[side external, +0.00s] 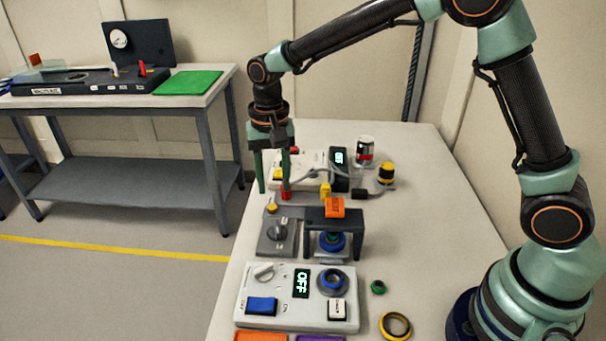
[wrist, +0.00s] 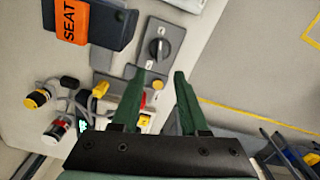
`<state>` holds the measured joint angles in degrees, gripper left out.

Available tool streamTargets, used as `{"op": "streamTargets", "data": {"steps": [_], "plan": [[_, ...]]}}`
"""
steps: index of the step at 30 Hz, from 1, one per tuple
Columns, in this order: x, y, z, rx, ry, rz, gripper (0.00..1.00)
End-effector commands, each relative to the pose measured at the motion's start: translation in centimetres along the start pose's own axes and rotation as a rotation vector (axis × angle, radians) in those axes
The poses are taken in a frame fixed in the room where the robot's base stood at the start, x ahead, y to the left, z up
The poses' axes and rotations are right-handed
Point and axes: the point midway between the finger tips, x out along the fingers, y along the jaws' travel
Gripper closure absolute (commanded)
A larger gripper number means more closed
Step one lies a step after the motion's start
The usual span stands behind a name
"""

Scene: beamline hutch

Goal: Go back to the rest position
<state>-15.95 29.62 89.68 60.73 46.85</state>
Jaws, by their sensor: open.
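My gripper (side external: 274,194) hangs fingers down over the far left part of the white table (side external: 420,150), in front of the far control box (side external: 312,160). Its two green fingers are apart, and I see nothing held between them. In the wrist view my gripper (wrist: 162,74) also shows open, with a yellow knob (wrist: 158,85) and a grey plate seen past the fingers. A red part (side external: 286,196) shows at the right fingertip in the side view; I cannot tell whether they touch.
A dark bracket with an orange SEAT tag (side external: 334,207) stands beside a grey dial unit (side external: 278,238). A near control box (side external: 256,285) reads OFF. A green ring (side external: 378,287) and a yellow-black ring (side external: 395,326) lie to its right. A bench (side external: 195,97) stands left, across a gap.

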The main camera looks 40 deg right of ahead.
Motion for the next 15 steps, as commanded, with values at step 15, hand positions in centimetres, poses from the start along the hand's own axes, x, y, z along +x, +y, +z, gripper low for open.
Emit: {"op": "streamTargets", "data": {"steps": [15], "plan": [[-1.28, 0.07, 0.0, -0.001, 0.001, -0.001, 0.56]]}}
